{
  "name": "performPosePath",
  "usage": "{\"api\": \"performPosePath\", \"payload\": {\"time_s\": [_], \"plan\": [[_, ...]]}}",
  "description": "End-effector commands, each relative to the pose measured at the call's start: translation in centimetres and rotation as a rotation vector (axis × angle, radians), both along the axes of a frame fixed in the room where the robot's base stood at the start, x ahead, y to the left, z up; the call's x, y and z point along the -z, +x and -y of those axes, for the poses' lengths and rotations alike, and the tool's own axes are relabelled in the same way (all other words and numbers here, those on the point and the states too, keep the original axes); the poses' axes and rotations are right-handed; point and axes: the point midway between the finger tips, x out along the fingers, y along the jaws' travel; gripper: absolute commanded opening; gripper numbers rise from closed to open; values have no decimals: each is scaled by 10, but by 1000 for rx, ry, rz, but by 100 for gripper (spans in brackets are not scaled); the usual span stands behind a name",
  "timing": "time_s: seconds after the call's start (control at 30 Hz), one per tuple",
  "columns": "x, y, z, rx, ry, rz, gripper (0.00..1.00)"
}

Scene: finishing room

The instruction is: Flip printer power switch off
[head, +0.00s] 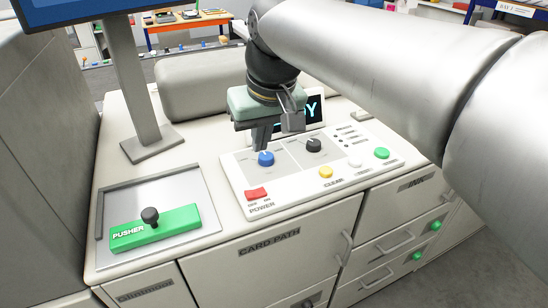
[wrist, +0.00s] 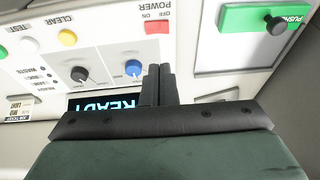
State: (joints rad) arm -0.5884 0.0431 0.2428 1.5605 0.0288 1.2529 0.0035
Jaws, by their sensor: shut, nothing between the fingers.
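The red power switch (head: 256,193) sits at the front left corner of the white control panel, above the word POWER. It also shows in the wrist view (wrist: 157,27), beside its ON and OFF marks. Which way the rocker is tipped is too small to tell. My gripper (head: 262,145) is shut and empty. It points down above the panel, close behind the blue knob and apart from the red switch. In the wrist view my shut fingers (wrist: 158,70) are next to the blue knob (wrist: 133,68).
The panel also has a black knob (head: 314,145) and yellow (head: 326,172), white and green (head: 381,153) buttons. A lit READY display (head: 314,109) stands behind my gripper. A green pusher (head: 155,228) with a black knob lies left. A monitor post (head: 130,85) rises at back left.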

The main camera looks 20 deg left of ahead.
Motion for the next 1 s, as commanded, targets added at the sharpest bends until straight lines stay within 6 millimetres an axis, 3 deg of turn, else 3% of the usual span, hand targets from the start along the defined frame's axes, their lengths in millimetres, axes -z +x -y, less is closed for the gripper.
{"api": "performPosePath", "payload": {"time_s": [0.47,0.67,1.0], "plan": [[3,0,-5,-7,2,-1,0],[32,4,-12,-7,-1,-4,0],[99,14,-28,-9,-1,-2,0]]}}
